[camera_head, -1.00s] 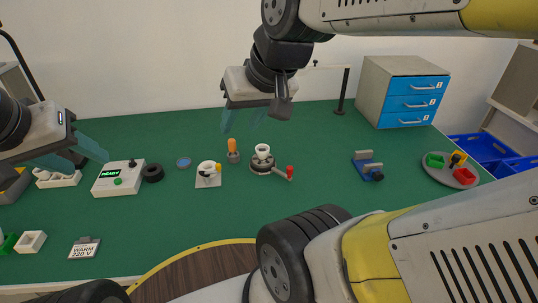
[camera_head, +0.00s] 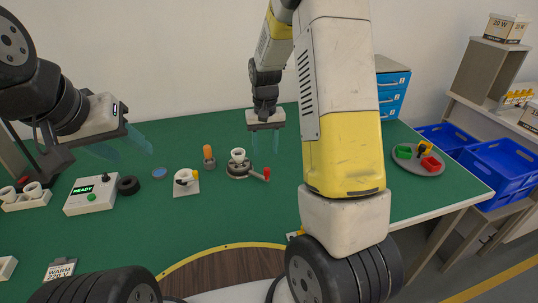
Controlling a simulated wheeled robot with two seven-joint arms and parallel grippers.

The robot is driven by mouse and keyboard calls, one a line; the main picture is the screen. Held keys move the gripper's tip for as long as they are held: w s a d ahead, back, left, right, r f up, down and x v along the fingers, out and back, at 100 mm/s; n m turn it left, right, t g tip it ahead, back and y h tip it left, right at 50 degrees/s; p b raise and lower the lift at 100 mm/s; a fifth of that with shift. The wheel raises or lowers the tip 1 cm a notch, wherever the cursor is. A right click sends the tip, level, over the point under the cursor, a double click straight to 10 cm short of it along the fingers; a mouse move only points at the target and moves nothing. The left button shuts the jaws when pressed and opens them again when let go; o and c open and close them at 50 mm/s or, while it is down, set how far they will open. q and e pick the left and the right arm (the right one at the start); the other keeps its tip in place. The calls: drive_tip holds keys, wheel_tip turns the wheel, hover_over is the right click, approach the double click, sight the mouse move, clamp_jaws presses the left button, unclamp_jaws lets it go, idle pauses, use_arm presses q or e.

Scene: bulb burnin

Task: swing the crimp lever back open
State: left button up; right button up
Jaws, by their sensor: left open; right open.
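The crimp fixture (camera_head: 238,172) is a dark round base with a white cup-like piece (camera_head: 238,155) standing in it. Its crimp lever (camera_head: 257,175) points to the front right and ends in a red knob (camera_head: 267,173). My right gripper (camera_head: 265,150) is open and empty, fingers pointing down, above and behind the lever in the picture; I see no contact. My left gripper (camera_head: 128,145) is open and empty, above the left part of the table near the READY box.
The READY box (camera_head: 90,195), a black ring (camera_head: 128,185), a white holder on a plate (camera_head: 186,182) and an orange-handled tool (camera_head: 208,156) stand left of the fixture. A grey tray (camera_head: 405,160) lies at right. My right arm hides the table between.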

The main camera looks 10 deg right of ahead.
sight(267, 169)
drive_tip(key=shift+w+d+f, duration=0.1)
drive_tip(key=shift+d+f, duration=0.1)
drive_tip(key=shift+f, duration=0.7)
wheel_tip(267, 169, down, 7)
drive_tip(key=shift+r, duration=0.1)
clamp_jaws()
idle(0.9)
